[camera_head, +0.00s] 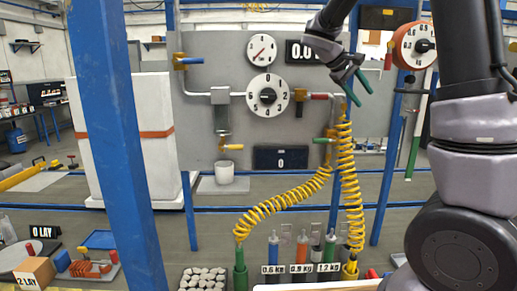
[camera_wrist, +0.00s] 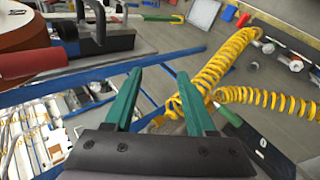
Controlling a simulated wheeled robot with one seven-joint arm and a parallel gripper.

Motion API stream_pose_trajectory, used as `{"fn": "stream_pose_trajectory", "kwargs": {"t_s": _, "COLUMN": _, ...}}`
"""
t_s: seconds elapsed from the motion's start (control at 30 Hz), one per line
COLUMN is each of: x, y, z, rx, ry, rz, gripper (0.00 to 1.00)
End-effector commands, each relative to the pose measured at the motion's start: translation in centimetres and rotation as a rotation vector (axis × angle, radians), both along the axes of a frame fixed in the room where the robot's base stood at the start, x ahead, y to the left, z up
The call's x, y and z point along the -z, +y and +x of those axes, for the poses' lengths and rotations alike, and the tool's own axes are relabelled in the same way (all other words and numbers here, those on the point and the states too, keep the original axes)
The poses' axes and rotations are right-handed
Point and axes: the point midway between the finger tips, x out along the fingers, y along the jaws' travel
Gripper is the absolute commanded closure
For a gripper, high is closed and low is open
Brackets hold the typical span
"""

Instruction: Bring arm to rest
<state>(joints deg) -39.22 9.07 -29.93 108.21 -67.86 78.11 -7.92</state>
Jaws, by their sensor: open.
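My gripper (camera_head: 361,97) is in the upper right of the head view, raised in front of the grey panel (camera_head: 225,60). Its two green fingers are apart, and nothing shows between them. In the wrist view my gripper (camera_wrist: 159,73) also shows spread fingers with an empty gap. The yellow coiled hose (camera_head: 347,185) hangs just below the gripper in the head view. The hose also shows in the wrist view (camera_wrist: 225,58), to the right of the fingers; I cannot tell whether they touch.
A blue post (camera_head: 118,150) stands at left, before a white cabinet (camera_head: 135,125). Dials (camera_head: 268,97) and valves fill the panel. A round red-rimmed gauge (camera_head: 415,45) is close right of my gripper. Labelled cylinders (camera_head: 302,250) stand below.

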Motion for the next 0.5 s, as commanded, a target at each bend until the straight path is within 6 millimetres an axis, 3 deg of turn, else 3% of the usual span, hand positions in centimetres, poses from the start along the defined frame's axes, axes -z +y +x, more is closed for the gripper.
{"fn": "stream_pose_trajectory", "kwargs": {"t_s": 0.03, "x": 0.4, "y": -0.7, "z": -2.3, "rx": 0.031, "ry": -0.016, "rz": 0.112, "gripper": 0.44}}
{"fn": "stream_pose_trajectory", "kwargs": {"t_s": 0.17, "x": 1.1, "y": -0.2, "z": -7.5, "rx": 0.099, "ry": -0.07, "rz": 0.375, "gripper": 0.44}}
{"fn": "stream_pose_trajectory", "kwargs": {"t_s": 0.5, "x": 0.0, "y": 5.2, "z": -19.6, "rx": 0.248, "ry": -0.329, "rz": 0.916, "gripper": 0.44}}
